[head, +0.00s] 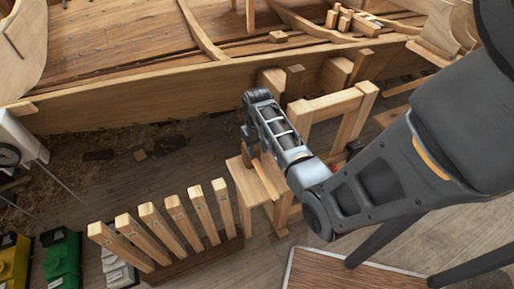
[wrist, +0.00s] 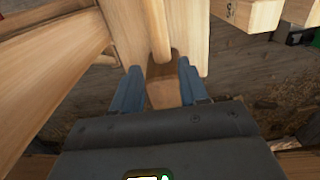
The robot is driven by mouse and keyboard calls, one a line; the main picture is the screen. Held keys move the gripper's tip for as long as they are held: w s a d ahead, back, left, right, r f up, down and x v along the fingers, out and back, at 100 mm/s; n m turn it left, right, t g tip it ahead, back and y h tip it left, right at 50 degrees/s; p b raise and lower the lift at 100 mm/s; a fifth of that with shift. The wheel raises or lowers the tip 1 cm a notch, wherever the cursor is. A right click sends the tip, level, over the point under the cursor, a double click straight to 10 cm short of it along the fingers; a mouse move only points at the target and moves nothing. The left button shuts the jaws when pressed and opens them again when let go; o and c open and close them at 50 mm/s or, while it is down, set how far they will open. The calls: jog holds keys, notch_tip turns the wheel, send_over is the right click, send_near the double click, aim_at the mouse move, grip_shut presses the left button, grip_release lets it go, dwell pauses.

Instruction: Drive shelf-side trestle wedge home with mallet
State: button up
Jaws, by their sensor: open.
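My gripper (wrist: 158,75) is open, its two blue-grey fingers apart. A pale rounded wooden bar (wrist: 158,30), possibly the mallet's handle, reaches down between the fingertips in the wrist view; I cannot tell whether they touch it. In the head view my gripper (head: 248,140) points down over a small wooden stand (head: 257,182), partly hidden by my arm. A wooden trestle (head: 335,105) stands behind my arm against the hull. Wooden blocks (head: 293,80) stand between trestle and hull; I cannot tell which is the shelf-side wedge.
The plank hull (head: 150,103) spans the back. A rack of several upright wooden pieces (head: 160,232) stands left of the stand. Green (head: 62,258) and yellow (head: 13,262) items sit at lower left. A brown board (head: 330,272) lies at the front.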

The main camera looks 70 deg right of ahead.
aim_at(257, 162)
notch_tip(257, 162, down, 6)
jog(key=b, duration=0.5)
jog(key=shift+r, duration=0.15)
jog(key=shift+f+b, duration=0.5)
jog(key=shift+f, duration=0.85)
grip_shut()
jog(key=shift+r+p, duration=0.7)
jog(key=shift+p, duration=0.1)
dwell(0.7)
notch_tip(257, 162, up, 6)
jog(key=p, duration=0.6)
jog(key=shift+r, duration=0.95)
